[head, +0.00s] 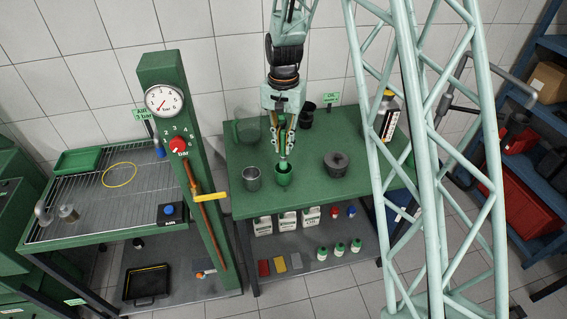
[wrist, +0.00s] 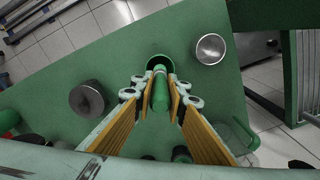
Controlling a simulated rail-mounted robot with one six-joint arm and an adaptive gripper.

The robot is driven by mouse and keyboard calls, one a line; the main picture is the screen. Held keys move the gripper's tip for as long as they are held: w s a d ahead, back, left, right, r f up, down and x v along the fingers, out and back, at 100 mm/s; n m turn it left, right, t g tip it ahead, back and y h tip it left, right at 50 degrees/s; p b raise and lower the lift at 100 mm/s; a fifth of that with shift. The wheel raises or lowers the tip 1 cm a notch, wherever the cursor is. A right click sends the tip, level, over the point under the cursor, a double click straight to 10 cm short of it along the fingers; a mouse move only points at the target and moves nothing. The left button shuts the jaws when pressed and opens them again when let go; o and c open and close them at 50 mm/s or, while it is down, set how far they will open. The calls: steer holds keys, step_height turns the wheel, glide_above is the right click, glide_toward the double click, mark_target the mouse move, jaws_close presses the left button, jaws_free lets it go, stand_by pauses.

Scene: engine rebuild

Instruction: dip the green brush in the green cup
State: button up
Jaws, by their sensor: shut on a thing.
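My gripper (head: 283,146) points down over the green table and is shut on the green brush (head: 283,151). The brush hangs upright between the fingers. The green cup (head: 284,179) stands on the table directly below the gripper. In the wrist view the brush (wrist: 160,96) lies between the yellow-padded fingers, and its far end overlaps the mouth of the green cup (wrist: 151,63). The brush's lower end is at the cup's mouth; I cannot tell how deep it reaches inside. The bristles are not clearly visible.
A grey metal cup (head: 252,178) stands close left of the green cup. A dark cylindrical part (head: 336,163) sits to the right. A clear container (head: 247,126) and a black part (head: 307,115) stand behind. The green gauge post (head: 177,140) rises left of the table (head: 305,198).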

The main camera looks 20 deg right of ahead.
mark_target(284, 131)
steer(key=shift+r+p, duration=0.8)
steer(key=shift+r, duration=1.2)
steer(key=shift+r, duration=0.1)
stand_by(1.2)
steer(key=shift+r+p, duration=0.9)
steer(key=shift+r, duration=1)
